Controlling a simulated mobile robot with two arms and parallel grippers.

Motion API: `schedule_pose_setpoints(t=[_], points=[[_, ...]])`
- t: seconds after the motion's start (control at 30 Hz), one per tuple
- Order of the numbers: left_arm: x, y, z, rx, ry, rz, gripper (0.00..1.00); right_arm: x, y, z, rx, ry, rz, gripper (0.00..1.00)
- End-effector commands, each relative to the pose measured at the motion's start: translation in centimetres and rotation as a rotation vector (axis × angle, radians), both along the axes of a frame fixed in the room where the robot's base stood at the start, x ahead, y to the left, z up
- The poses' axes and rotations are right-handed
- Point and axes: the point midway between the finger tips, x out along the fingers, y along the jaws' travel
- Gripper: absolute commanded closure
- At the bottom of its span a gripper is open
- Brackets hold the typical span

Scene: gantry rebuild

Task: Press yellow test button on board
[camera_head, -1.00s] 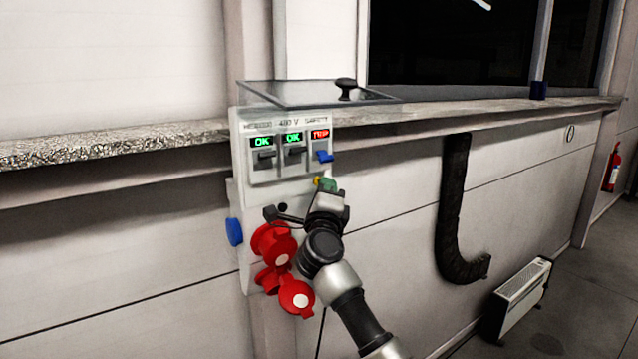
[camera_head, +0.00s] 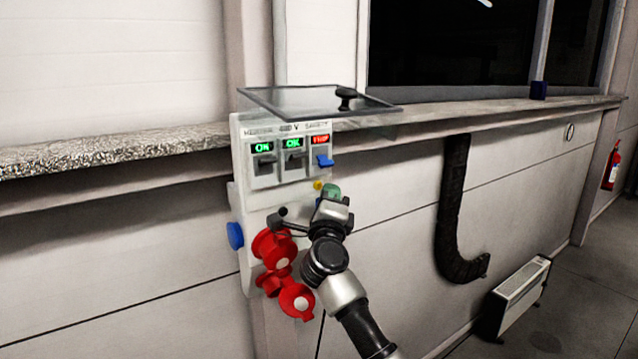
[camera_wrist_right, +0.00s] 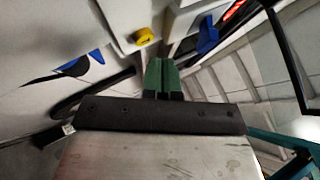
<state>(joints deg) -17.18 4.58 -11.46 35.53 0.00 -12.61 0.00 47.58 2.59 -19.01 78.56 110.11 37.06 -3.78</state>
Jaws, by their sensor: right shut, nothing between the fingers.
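The board (camera_head: 258,200) is a pale panel on the wall, with several switches and small displays. Two displays read green OK; the right one, under the safety label, is red and seems to read TRIP. The yellow test button (camera_head: 318,185) sits below the right switch; it also shows in the right wrist view (camera_wrist_right: 144,36), just beyond the fingertips and slightly left. My right gripper (camera_head: 332,191) has green fingers, shut and empty, just below and right of the button, apart from it. The fingers also show in the right wrist view (camera_wrist_right: 162,75). My left gripper is not in view.
A raised clear cover (camera_head: 300,101) with a black knob sticks out above the switches. The safety switch has a blue lever (camera_head: 324,161). Red sockets (camera_head: 275,243) hang low on the board, and a blue plug (camera_head: 235,235) is at its left side. A stone ledge (camera_head: 100,145) runs along the wall.

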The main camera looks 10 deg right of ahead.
Motion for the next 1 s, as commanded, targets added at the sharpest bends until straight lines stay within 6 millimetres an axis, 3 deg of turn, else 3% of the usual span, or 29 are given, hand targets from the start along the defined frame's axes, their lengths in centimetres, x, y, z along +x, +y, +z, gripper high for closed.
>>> schedule_pose_setpoints(t=[0.27, 0.67, 1.0], points=[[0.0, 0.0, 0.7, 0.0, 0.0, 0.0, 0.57, -0.4, -0.2, 0.2, 0.001, 0.001, -0.001, 1.0], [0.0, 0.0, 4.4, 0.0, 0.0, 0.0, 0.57, -4.1, -1.5, 0.2, 0.0, 0.002, 0.001, 1.0], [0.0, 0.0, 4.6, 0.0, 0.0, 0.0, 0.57, -4.7, -1.7, -0.1, 0.0, 0.001, 0.0, 1.0]])
